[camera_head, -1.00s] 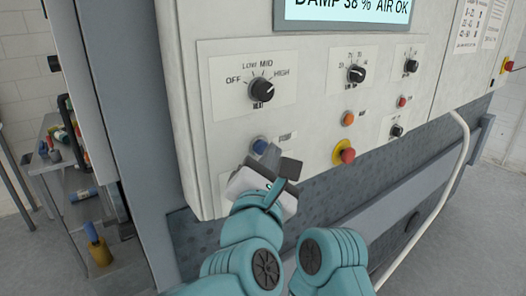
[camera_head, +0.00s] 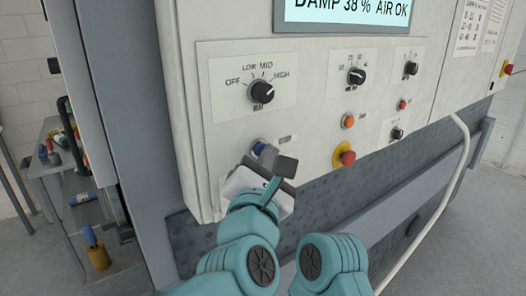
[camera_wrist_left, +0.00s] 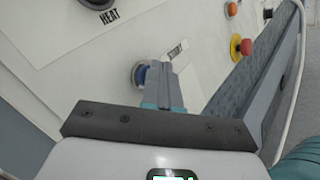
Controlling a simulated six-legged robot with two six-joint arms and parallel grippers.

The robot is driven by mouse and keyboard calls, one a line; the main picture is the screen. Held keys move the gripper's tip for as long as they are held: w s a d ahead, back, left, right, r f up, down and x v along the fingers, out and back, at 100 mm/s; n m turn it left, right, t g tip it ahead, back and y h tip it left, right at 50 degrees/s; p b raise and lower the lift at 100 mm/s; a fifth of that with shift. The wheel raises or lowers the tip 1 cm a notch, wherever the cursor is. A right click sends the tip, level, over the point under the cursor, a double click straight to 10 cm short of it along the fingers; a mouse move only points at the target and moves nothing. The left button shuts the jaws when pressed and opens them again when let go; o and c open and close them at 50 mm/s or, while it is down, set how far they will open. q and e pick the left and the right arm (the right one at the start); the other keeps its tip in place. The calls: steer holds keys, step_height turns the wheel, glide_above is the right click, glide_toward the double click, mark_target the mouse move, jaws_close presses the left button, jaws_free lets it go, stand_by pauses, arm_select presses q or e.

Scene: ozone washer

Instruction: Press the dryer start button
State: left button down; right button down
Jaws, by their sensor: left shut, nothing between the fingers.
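The start button is a blue button in a grey ring on the panel's lower left; in the head view (camera_head: 258,148) it is partly covered by my gripper. In the left wrist view the button (camera_wrist_left: 139,76) sits beside the label START. My left gripper (camera_head: 268,155) is shut and empty, with its fingertips at the button. The fingertips (camera_wrist_left: 160,72) overlap the button's right side in the wrist view; I cannot tell whether they touch it. My right gripper is not in view.
A heat knob (camera_head: 262,91) points to HIGH above the button. To the right are an orange button (camera_head: 348,121), a red emergency stop (camera_head: 344,155) and smaller knobs. A display (camera_head: 345,10) reads DAMP 38 % AIR OK. A bench with tools (camera_head: 75,185) stands left.

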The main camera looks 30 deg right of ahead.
arm_select(q)
steer(key=shift+w, duration=0.2)
stand_by(0.3)
steer(key=shift+s, duration=0.1)
steer(key=shift+s+b, duration=0.4)
steer(key=shift+s, duration=0.5)
steer(key=shift+s+d+b, duration=0.15)
steer(key=shift+s+b, duration=0.1)
steer(key=shift+s, duration=1)
steer(key=shift+s+d+b, duration=0.1)
steer(key=shift+s+b, duration=0.1)
steer(key=shift+s, duration=1)
